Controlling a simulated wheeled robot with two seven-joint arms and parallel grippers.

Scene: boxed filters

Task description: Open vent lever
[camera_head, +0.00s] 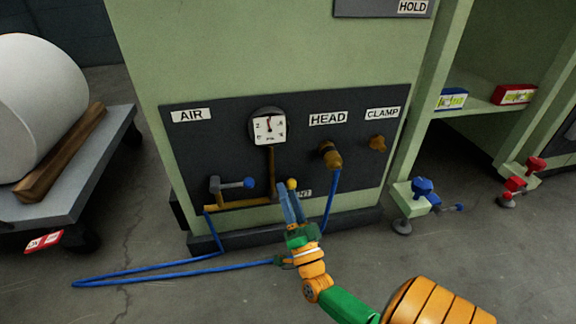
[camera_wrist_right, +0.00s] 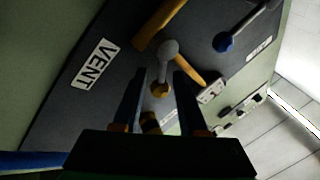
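The vent lever (camera_wrist_right: 166,62) shows in the right wrist view as a short grey stem with a rounded grey end, rising from a yellow fitting. The VENT label (camera_wrist_right: 95,64) is on the dark panel to its left. In the head view, a small yellow part (camera_head: 291,184) shows at the fingertips, and my gripper hides most of the label. My right gripper (camera_head: 290,190) is open, its two blue-grey fingers pointing at the panel. In the wrist view the fingers (camera_wrist_right: 159,80) lie on either side of the lever's base; contact cannot be told. My left gripper is out of view.
A blue-tipped lever (camera_head: 248,183) sits left of the vent on the pipe, below a gauge (camera_head: 269,128). A blue hose (camera_head: 170,270) runs over the floor and up to the HEAD fitting (camera_head: 330,155). A cart (camera_head: 85,165) stands left.

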